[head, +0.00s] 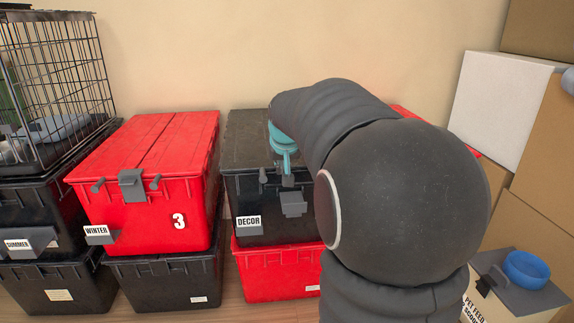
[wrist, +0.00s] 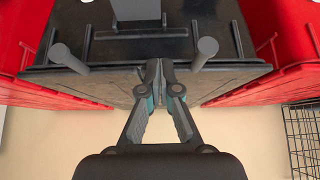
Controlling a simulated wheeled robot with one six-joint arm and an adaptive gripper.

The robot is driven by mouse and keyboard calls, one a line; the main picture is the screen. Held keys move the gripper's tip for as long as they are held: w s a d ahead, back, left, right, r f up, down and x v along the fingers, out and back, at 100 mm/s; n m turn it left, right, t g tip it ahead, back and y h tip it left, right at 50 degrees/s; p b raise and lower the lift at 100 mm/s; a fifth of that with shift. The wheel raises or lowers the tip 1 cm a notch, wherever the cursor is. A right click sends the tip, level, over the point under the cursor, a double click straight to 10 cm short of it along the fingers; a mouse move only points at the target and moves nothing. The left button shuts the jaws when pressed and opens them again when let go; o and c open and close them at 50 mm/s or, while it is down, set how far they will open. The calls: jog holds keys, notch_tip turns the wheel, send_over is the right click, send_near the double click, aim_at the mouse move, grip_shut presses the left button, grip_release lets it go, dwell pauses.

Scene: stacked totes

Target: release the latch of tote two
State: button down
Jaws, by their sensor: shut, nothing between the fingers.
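A black tote (head: 268,238) labelled DECOR stands on a red tote. Its number is not visible, so I cannot confirm that it is tote two. Its grey latch (head: 293,204) sits below the lid rim and looks swung down, unlike the latch on tote three. The latch also shows at the top of the wrist view (wrist: 138,10), between two round pegs. My gripper (head: 287,178) is shut and empty, at the lid's front edge above the latch. In the wrist view its fingertips (wrist: 158,68) meet near the rim, apart from the latch. My arm hides the tote's right side.
Red tote three (head: 150,225), labelled WINTER, stands close on the left with its latch (head: 132,185) up against the lid. Another red tote (head: 470,152) is mostly hidden on the right. A wire cage (head: 60,70) stands far left; cardboard boxes (head: 545,150) fill the right.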

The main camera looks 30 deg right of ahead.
jog(key=shift+w+d+f, duration=0.25)
jog(key=shift+w+d, duration=0.35)
jog(key=shift+d, duration=0.15)
jog(key=shift+r, duration=0.1)
notch_tip(320, 180, up, 5)
jog(key=p, duration=0.4)
jog(key=s+a+f+b, duration=0.1)
jog(key=s+a+f, duration=0.2)
jog(key=s, duration=0.6)
notch_tip(320, 180, down, 2)
jog(key=shift+a+f+b, duration=0.2)
jog(key=shift+b, duration=0.1)
